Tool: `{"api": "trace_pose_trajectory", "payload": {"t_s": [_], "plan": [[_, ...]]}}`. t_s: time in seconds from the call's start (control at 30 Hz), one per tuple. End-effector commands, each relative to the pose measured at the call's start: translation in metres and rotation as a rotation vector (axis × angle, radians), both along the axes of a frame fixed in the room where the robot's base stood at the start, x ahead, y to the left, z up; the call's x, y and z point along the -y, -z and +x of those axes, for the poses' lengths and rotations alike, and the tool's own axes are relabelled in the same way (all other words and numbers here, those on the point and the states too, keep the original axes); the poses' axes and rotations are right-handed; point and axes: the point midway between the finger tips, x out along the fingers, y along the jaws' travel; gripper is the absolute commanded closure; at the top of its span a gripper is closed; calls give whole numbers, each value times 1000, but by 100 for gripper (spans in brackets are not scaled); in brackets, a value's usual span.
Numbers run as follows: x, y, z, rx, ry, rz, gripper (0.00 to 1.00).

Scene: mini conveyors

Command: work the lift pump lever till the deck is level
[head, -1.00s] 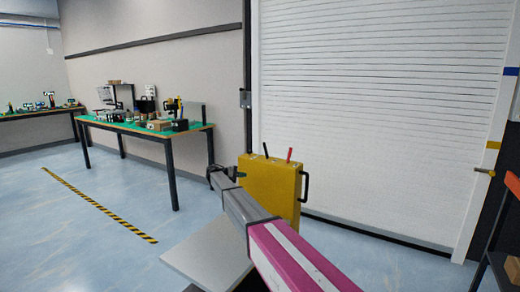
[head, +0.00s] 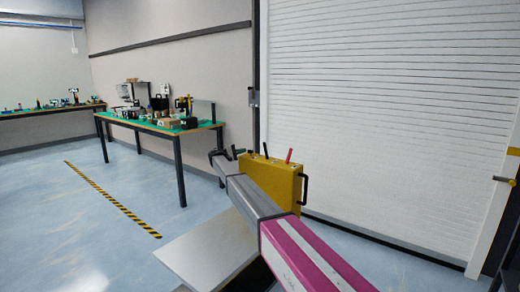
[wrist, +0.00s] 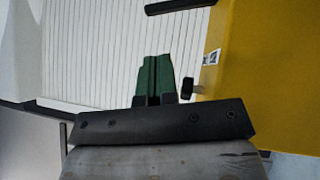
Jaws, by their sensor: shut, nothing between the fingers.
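A yellow box (head: 278,183), likely the pump unit, stands in front of the roller door. A short black lever (head: 266,150) and a red lever (head: 289,156) stick up from its top. A black handle (head: 304,188) is on its right side. A flat grey plate (head: 208,248), possibly the deck, lies low in front; I cannot tell whether it is level. My gripper (head: 224,155) is at the box's left. In the wrist view its green fingers (wrist: 155,76) are shut and empty. They are beside the yellow side (wrist: 270,80), near a black knob (wrist: 186,86).
A white roller door (head: 385,110) closes off the back. A green-topped workbench (head: 160,126) with several items stands at the left. A yellow-black floor stripe (head: 112,198) runs across open blue floor. My arm covers part of the box.

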Motion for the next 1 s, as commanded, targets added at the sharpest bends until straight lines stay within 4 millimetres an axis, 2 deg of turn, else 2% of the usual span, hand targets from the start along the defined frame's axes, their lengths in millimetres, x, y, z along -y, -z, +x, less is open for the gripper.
{"api": "trace_pose_trajectory", "payload": {"t_s": [0.27,0.47,0.7,0.83,1.0], "plan": [[11,-2,1,0,1,1,100],[38,-7,4,0,1,1,100],[78,-15,10,0,1,1,100],[92,-17,12,0,0,1,100],[98,-18,14,0,-1,1,100]]}}
